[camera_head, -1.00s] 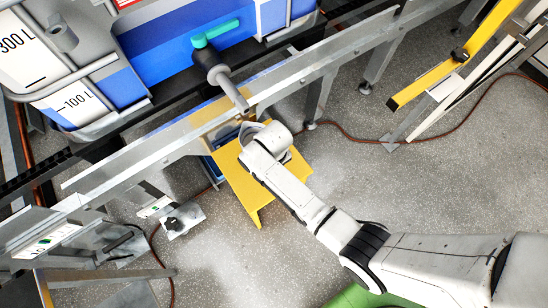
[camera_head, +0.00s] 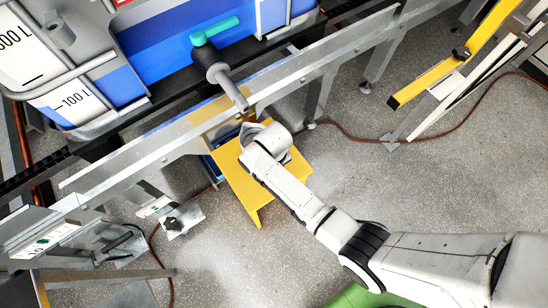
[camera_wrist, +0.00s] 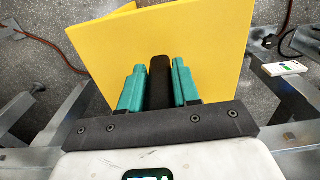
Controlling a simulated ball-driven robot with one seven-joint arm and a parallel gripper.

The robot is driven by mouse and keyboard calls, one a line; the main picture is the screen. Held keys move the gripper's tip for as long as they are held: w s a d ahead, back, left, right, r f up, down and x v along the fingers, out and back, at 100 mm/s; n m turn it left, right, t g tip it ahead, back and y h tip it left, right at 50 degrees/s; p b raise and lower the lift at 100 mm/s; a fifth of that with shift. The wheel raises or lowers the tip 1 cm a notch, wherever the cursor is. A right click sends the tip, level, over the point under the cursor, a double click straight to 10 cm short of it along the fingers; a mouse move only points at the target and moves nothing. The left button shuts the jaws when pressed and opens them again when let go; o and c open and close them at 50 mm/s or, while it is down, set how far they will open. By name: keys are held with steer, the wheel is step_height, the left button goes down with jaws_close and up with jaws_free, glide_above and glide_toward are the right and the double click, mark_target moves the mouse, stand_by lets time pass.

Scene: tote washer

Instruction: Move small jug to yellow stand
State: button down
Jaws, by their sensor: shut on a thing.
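The yellow stand (camera_head: 247,190) is on the floor below the metal rail in the head view. It fills the upper part of the wrist view (camera_wrist: 210,35). My gripper (camera_wrist: 158,78) is over the stand, its teal fingers closed on a narrow dark piece (camera_wrist: 160,85), apparently the small jug's handle. A grey rounded rim (camera_head: 247,130) shows beside my wrist in the head view and looks like part of the jug. Most of the jug is hidden. I cannot tell whether it touches the stand.
A metal rail (camera_head: 325,59) runs diagonally just beyond the stand. A dark pipe with a teal handle (camera_head: 214,32) juts over the rail from the blue tank (camera_head: 165,60). A red-brown cable (camera_head: 455,125) lies on the floor. Open floor lies right of my arm.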

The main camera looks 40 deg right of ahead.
steer(key=shift+f, duration=0.15)
steer(key=shift+f+b, duration=0.45)
steer(key=shift+f, duration=0.15)
stand_by(0.4)
jaws_free()
stand_by(0.7)
stand_by(0.4)
steer(key=shift+r+p, duration=4.55)
steer(key=shift+p, duration=0.05)
